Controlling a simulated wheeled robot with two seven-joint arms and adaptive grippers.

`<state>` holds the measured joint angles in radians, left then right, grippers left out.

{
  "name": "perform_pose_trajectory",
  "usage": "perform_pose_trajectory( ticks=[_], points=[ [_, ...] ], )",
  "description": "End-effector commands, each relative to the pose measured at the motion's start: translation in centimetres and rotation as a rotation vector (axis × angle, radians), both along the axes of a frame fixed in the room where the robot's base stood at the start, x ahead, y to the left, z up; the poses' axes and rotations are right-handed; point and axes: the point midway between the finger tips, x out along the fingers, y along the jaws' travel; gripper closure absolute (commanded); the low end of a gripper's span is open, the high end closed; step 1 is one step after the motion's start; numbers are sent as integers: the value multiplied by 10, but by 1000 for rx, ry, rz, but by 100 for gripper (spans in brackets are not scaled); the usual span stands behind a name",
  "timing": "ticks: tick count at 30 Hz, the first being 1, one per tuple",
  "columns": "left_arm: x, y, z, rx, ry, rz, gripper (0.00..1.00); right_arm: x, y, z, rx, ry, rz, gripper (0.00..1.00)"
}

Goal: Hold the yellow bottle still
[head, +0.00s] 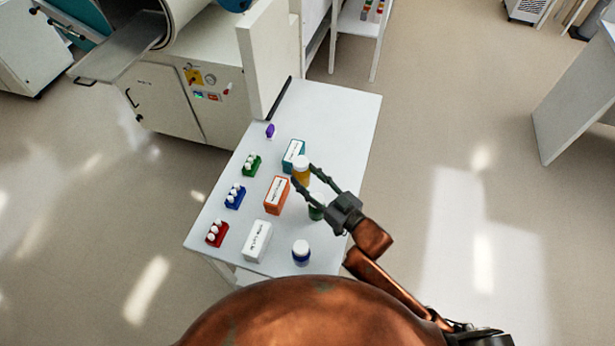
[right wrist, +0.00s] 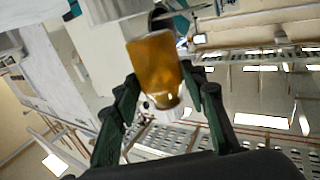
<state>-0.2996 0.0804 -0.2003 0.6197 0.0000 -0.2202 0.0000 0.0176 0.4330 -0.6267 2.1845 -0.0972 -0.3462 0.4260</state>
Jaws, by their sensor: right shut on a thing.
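The yellow bottle (head: 301,175) is amber-yellow with a white cap and stands about upright at the right side of the white table, by the teal box. My right gripper (head: 303,175) has its two fingers around the bottle, one on each side, and is shut on it. In the right wrist view the bottle (right wrist: 155,68) sits between the dark green fingers (right wrist: 158,90), upside down in the picture. I cannot tell whether its base touches the table. My left gripper is not in view.
A teal box (head: 293,155), an orange box (head: 276,195) and a white box (head: 257,240) stand on the table (head: 335,110). Small colored vial racks (head: 235,198) line the left.

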Motion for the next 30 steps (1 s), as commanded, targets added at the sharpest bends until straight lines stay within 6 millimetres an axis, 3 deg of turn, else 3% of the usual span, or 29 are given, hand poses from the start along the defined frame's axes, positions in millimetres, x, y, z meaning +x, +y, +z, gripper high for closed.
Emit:
perform_pose_trajectory(
  ticks=[13, 26, 30],
  points=[
    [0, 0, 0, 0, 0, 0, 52, 0, 0, 0, 1, -1, 0, 100],
    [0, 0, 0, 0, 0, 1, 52, -1, -2, 1, 3, 0, -10, 100],
    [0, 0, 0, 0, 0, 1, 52, -8, -17, 6, 7, 3, -86, 100]
  ],
)
